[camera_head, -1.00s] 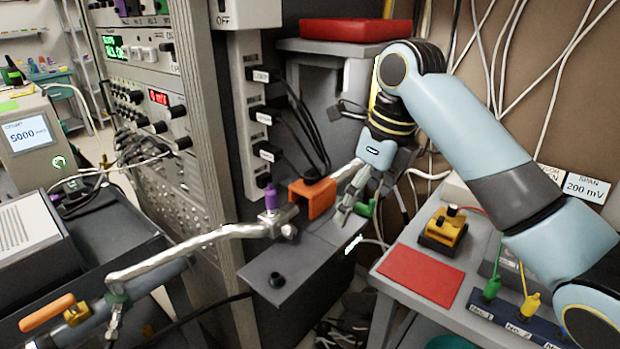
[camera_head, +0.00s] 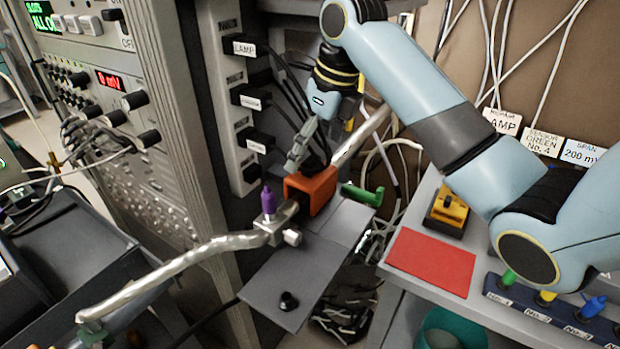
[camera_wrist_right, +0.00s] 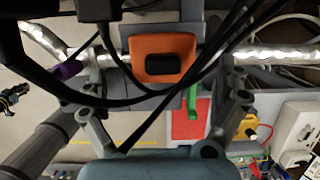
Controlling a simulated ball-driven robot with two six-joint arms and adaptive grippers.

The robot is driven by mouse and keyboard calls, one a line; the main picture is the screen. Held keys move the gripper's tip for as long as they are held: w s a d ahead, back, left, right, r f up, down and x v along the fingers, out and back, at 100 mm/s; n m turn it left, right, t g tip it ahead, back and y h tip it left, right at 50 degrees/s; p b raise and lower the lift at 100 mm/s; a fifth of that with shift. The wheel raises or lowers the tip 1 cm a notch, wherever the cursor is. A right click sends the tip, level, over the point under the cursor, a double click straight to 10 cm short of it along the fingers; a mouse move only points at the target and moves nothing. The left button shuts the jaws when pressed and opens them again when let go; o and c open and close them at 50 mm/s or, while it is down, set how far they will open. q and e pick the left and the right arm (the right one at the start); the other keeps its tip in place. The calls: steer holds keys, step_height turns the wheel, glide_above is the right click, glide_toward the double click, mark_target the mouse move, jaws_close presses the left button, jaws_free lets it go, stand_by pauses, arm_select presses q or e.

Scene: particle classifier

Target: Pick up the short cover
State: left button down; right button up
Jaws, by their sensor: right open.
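A flat grey plate with a black knob (camera_head: 288,280) lies in the lower middle of the head view. It may be the short cover; I cannot tell for sure. A plain grey section (camera_head: 345,220) adjoins it behind. My right gripper (camera_head: 300,155) is above and just behind the orange clamp block (camera_head: 322,192), apart from the knobbed plate. In the right wrist view its fingers (camera_wrist_right: 160,90) are spread, with the orange block (camera_wrist_right: 145,45) between them in the picture and nothing held. The knobbed plate is not clear there. My left gripper is not in view.
A silver pipe (camera_head: 170,268) with a purple fitting (camera_head: 268,200) runs beside the plate. Black cables (camera_head: 290,85) hang close to my right gripper and cross the wrist view. A green lever (camera_head: 361,193) sticks out right of the block. A red mat (camera_head: 430,262) lies on the right bench.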

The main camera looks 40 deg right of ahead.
mark_target(315, 160)
steer(key=shift+w+f, duration=0.1)
steer(key=shift+f, duration=0.35)
step_height(315, 160, down, 4)
steer(key=shift+w+d+r, duration=0.1)
steer(key=shift+r, duration=0.05)
steer(key=shift+w+f, duration=0.2)
steer(key=shift+f, duration=0.35)
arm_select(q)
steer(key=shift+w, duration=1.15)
arm_select(e)
steer(key=c, duration=0.4)
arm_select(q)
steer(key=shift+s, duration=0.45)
arm_select(e)
steer(key=c, duration=0.7)
steer(key=shift+r, duration=0.1)
